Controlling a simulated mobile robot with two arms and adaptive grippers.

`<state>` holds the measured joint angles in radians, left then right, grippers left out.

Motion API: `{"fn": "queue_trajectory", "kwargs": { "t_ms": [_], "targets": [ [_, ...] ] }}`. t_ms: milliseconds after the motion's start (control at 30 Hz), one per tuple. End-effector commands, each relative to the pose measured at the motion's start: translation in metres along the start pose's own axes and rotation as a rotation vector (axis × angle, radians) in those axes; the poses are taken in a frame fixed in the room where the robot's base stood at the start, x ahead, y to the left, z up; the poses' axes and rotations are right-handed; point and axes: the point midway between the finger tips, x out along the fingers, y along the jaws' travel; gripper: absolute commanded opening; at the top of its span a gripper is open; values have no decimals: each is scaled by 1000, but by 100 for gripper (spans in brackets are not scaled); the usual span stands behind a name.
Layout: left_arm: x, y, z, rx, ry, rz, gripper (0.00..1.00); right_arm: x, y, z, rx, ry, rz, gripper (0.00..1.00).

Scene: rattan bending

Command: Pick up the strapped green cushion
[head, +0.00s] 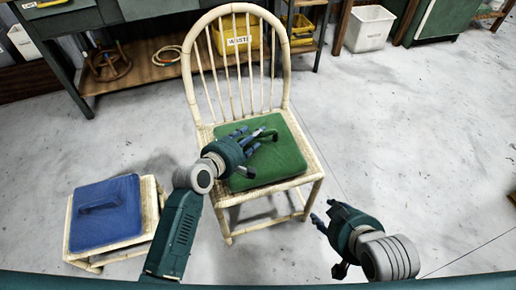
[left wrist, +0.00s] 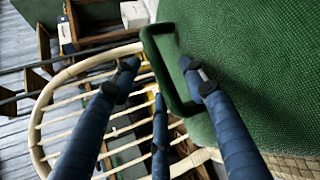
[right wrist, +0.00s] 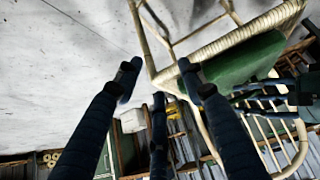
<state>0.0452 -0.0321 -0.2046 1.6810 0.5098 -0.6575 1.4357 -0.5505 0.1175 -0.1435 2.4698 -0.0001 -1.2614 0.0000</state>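The green cushion (head: 285,160) lies on the seat of the rattan chair (head: 190,75). Its green strap (head: 270,133) stands up as a loop near its back edge. My left gripper (head: 258,146) is just above the cushion, fingers spread. In the left wrist view the cushion (left wrist: 270,60) fills the right side, and the strap loop (left wrist: 150,45) shows between my open fingers (left wrist: 160,80); I cannot tell if they touch it. My right gripper (head: 326,228) is open and empty, right of the chair. The cushion (right wrist: 235,65) also shows in the right wrist view.
A rattan stool with a blue strapped cushion (head: 105,212) stands left of the chair. Behind are a workbench shelf (head: 145,70), a yellow bin (head: 228,38) and a white bin (head: 368,28). The grey floor (head: 420,140) at the right is clear.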

Motion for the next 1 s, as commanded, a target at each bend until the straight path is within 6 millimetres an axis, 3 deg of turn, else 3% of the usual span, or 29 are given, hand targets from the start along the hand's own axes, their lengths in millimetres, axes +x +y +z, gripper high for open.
{"fn": "queue_trajectory", "kwargs": {
  "t_ms": [33, 200, 767, 1000],
  "targets": [
    [0, 0, 0, 0, 0, 0, 30, 0, 0, 0, 0, 0, 0, 40],
    [0, 0, 0, 0, 0, 0, 0, 0, 0, 0, 0, -1, 0, 40],
    [-2, 5, 2, 0, -1, 3, 0, -2, 0, 4, 0, -18, 0, 40],
    [-8, 18, 8, -2, -2, 5, 0, -14, 6, 46, 6, -181, 10, 40]
  ]
}}
